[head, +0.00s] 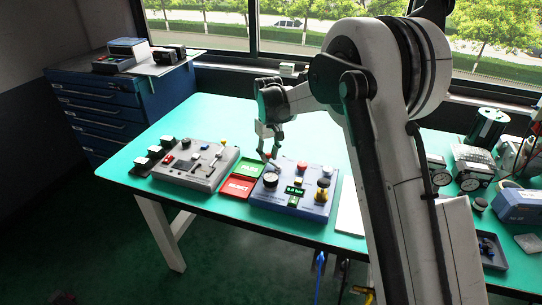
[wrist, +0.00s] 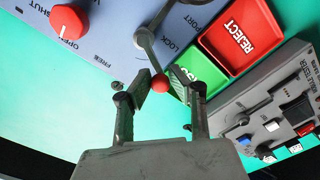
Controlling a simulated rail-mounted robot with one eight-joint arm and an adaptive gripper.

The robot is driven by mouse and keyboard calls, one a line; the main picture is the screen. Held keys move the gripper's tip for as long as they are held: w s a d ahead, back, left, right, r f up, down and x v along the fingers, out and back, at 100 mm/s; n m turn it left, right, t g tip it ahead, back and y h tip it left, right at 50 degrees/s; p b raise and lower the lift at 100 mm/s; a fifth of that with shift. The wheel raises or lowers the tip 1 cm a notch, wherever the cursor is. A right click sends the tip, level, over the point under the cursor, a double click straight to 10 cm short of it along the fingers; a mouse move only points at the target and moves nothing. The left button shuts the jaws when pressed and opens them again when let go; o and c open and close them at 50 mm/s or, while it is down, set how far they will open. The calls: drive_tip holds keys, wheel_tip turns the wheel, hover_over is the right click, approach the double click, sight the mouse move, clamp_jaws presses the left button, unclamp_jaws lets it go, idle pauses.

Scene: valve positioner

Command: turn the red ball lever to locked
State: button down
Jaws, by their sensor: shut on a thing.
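The red ball (wrist: 160,84) sits at the end of a grey metal lever (wrist: 149,52) on the blue-grey valve positioner (wrist: 115,40). In the wrist view the lever points down toward my gripper, between the printed words FREE at left and LOCK at right. My gripper (wrist: 161,82) has one finger on each side of the ball and is shut on it. In the head view my gripper (head: 270,152) reaches down at the back left of the positioner (head: 291,208); the fingers largely hide the lever there.
A red REJECT tray (wrist: 240,35) and a green tray (wrist: 193,70) lie right beside the positioner. A grey tester box (wrist: 262,100) stands beyond them. A red knob (wrist: 68,20) is on the positioner near OPEN and SHUT. The green table (head: 225,110) is clear behind.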

sight(268, 155)
drive_tip(key=shift+s+a+n, duration=0.15)
drive_tip(key=shift+n, duration=0.45)
drive_tip(key=c, duration=1.6)
unclamp_jaws()
drive_tip(key=shift+r, duration=0.1)
wheel_tip(268, 155, up, 12)
drive_tip(key=shift+f, duration=0.1)
drive_tip(key=shift+s, duration=0.1)
